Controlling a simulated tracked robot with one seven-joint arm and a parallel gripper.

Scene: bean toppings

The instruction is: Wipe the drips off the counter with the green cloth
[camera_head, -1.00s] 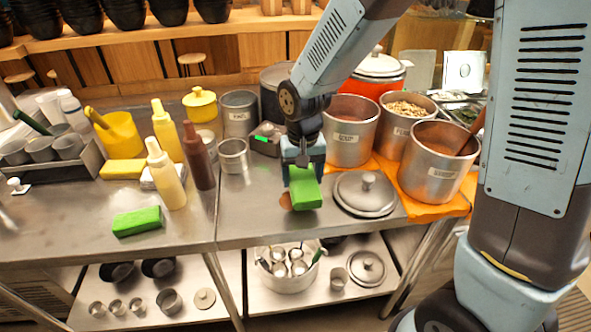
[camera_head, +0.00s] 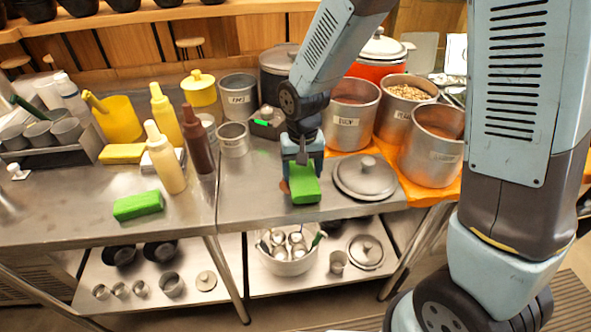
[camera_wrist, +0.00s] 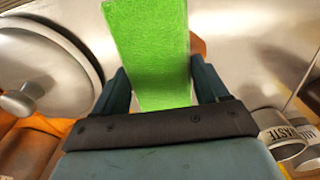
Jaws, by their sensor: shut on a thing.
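My gripper (camera_head: 303,163) is shut on a bright green block-shaped cloth (camera_head: 304,187), low at the counter (camera_head: 250,208) between the squeeze bottles and a loose lid. In the wrist view the cloth (camera_wrist: 150,50) stands between the two fingers (camera_wrist: 162,85). A small orange-brown patch (camera_wrist: 198,46) shows on the metal beside the cloth's right edge there. The cloth hides what lies under it, and I cannot tell whether it touches the counter. A second green block (camera_head: 138,205) lies on the left counter.
A metal lid (camera_head: 364,177) lies close right of the cloth. Steel pots (camera_head: 351,115) stand behind it. Squeeze bottles (camera_head: 166,160) and a yellow sponge (camera_head: 122,153) stand left. The counter's front edge is near; a shelf (camera_head: 225,270) is below.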

